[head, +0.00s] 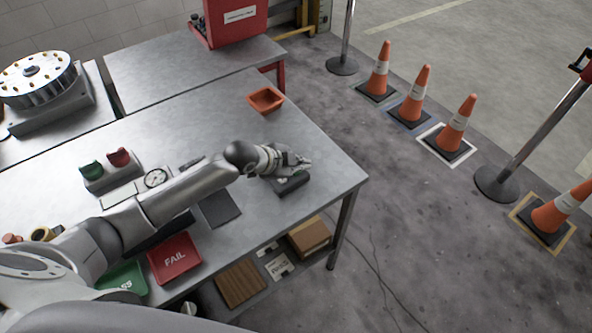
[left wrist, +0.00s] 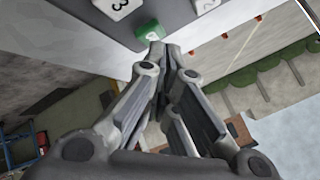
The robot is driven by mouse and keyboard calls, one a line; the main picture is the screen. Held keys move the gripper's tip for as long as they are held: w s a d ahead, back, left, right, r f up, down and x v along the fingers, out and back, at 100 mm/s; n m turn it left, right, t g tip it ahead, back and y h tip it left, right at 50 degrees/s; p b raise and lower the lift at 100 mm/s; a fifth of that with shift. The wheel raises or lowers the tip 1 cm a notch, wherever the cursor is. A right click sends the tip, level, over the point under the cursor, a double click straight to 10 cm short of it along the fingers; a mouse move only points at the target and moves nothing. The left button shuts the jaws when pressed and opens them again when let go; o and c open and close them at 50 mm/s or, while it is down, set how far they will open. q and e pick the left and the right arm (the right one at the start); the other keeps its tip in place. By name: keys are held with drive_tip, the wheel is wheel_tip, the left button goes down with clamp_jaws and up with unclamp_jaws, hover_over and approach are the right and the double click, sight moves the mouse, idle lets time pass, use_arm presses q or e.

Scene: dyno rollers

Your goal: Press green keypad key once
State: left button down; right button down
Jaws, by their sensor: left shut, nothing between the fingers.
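A dark keypad (head: 292,186) lies near the right end of the metal table, partly hidden by my left gripper (head: 303,161). In the left wrist view a green key (left wrist: 148,31) shows at the top. A white key marked 3 (left wrist: 121,7) is to its left, and another white key (left wrist: 206,4) to its right. My left gripper (left wrist: 158,50) is shut and empty, with its fingertips at the green key's lower edge in that view. I cannot tell whether they touch it. My right gripper is not in view.
An orange tray (head: 265,100) sits behind the keypad. A red FAIL tray (head: 174,259), a dark pad (head: 220,208), a round gauge (head: 156,178) and green and red knobs lie to the left. The table's right edge is close to the keypad; cones stand on the floor beyond.

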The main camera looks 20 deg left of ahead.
sight(298, 173)
use_arm(q)
drive_tip(key=shift+f, duration=0.4)
idle(0.3)
drive_tip(key=shift+r+p, duration=0.65)
drive_tip(key=shift+r, duration=0.15)
wheel_tip(298, 173, up, 5)
drive_tip(key=p, duration=0.4)
drive_tip(key=shift+r+p, duration=0.1)
drive_tip(key=shift+p, duration=0.3)
idle(0.5)
